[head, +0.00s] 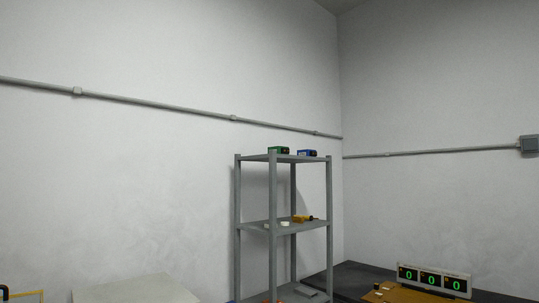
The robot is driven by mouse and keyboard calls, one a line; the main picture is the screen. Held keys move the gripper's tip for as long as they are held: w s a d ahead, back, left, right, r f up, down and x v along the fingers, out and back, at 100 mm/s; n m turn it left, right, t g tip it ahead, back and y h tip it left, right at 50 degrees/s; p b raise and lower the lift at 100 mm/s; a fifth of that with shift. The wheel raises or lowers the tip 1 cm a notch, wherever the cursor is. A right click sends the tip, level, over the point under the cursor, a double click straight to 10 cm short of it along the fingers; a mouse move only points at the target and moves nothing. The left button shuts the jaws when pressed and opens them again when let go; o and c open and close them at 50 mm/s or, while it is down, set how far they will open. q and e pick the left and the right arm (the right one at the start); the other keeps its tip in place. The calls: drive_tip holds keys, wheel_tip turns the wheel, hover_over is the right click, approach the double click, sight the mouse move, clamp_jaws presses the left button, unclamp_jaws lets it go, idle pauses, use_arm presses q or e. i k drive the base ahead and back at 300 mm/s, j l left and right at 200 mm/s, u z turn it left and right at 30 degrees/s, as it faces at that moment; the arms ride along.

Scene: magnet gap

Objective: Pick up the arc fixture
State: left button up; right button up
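I cannot make out anything that is clearly the arc fixture. A grey metal shelf rack (273,200) stands near the room's corner. On its middle shelf lie a yellow tool-like object (301,218) and a small white round item (285,224). A green box (276,150) and a blue box (306,153) sit on its top shelf. Small orange and blue items on the lowest shelf are mostly cut off by the bottom edge. Neither of my grippers is in view.
A display panel with green zeros (434,279) stands by a wooden board (395,294) on a dark surface (346,279) at lower right. A pale flat-topped block (135,290) is at lower left. A yellow frame-like edge (30,297) shows in the left corner. Conduits run along the walls.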

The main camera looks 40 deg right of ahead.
sight(281, 150)
drive_tip(key=l+u, duration=0.2)
drive_tip(key=l, duration=0.65)
drive_tip(key=k+l+u, duration=0.2)
drive_tip(key=l, duration=2.4)
drive_tip(key=k+u, duration=0.05)
